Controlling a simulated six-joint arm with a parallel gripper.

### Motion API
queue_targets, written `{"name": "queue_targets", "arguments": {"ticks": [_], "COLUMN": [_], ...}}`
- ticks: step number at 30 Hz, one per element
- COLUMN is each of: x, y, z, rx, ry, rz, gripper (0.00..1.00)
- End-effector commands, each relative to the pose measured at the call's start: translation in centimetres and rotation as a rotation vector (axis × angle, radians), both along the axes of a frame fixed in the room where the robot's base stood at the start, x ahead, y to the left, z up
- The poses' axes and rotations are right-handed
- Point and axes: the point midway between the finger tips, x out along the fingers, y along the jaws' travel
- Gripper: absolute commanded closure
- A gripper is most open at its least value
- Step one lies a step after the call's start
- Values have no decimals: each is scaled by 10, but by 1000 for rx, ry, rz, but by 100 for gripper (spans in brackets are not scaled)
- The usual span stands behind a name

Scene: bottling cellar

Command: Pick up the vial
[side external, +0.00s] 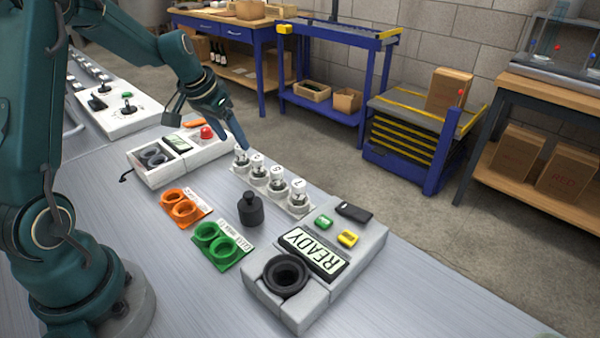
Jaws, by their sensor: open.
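Several small vials with white numbered caps stand upright in a row of holders (298,208) on the grey bench. The nearest vial (297,190) is at the right end of the row, and the farthest vial (240,157) is at the left end. My gripper (230,140) is open and points down close to the farthest vial, slightly above and beside it. I cannot tell whether a finger touches it. The far finger is partly hidden.
A black weight (251,211) stands before the row. A grey device (350,265) reading READY stands right. A box with a red button (207,132) sits behind my gripper.

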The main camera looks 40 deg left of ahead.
Motion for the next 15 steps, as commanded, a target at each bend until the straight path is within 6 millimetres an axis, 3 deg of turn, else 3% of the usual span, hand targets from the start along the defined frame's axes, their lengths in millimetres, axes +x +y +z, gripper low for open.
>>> {"name": "queue_targets", "arguments": {"ticks": [9,15], "x": [13,17], "y": [1,2], "z": [-34,-41], "rx": [-1,2], "ry": [3,1], "rz": [-2,-1], "gripper": [32,32]}}
